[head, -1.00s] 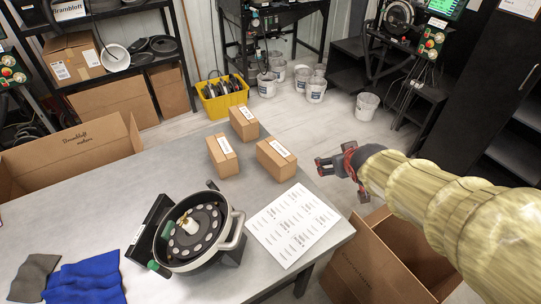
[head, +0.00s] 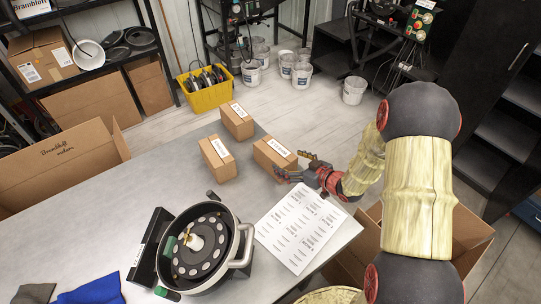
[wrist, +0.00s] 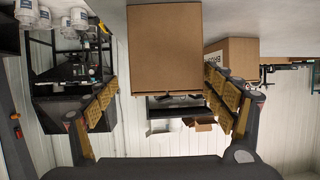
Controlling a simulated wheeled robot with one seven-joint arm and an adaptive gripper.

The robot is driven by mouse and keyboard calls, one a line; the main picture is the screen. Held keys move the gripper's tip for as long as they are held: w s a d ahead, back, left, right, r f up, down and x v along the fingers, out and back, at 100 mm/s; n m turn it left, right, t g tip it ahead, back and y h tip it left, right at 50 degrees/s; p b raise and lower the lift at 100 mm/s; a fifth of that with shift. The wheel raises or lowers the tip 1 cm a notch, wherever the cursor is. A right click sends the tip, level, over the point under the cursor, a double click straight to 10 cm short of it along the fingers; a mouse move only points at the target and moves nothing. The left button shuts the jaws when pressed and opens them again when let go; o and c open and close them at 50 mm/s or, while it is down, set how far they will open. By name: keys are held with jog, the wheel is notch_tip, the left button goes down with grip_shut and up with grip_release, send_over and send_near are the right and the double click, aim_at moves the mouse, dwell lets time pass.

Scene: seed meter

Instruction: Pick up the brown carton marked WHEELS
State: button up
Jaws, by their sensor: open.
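Three brown cartons with white labels stand on the grey table in the head view: a back carton (head: 237,122), a left carton (head: 217,160) and a right carton (head: 273,157). The label print is too small to tell which reads WHEELS. My gripper (head: 297,167) is open, just right of the right carton, its fingers pointing toward it. In the wrist view, a plain brown carton face (wrist: 164,45) lies ahead between the open fingers (wrist: 160,95), with no grip on it. Another carton (wrist: 231,57) with partly visible dark lettering stands to its right.
A printed sheet (head: 300,228) lies below my gripper on the table (head: 110,210). A round seed meter (head: 203,245) stands at the front. An open box (head: 465,245) is off the table's right side. A yellow crate (head: 209,97) and white buckets (head: 301,75) stand on the floor behind.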

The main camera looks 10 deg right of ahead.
aim_at(275, 157)
jog(key=b+x, duration=0.1)
jog(key=x, duration=0.7)
jog(key=shift+s+a+f+b, duration=0.1)
jog(key=shift+s+a+b, duration=0.15)
jog(key=shift+a+b, duration=0.1)
jog(key=shift+d, duration=0.1)
jog(key=c, duration=0.3)
jog(key=c, duration=1.1)
jog(key=shift+c, duration=0.2)
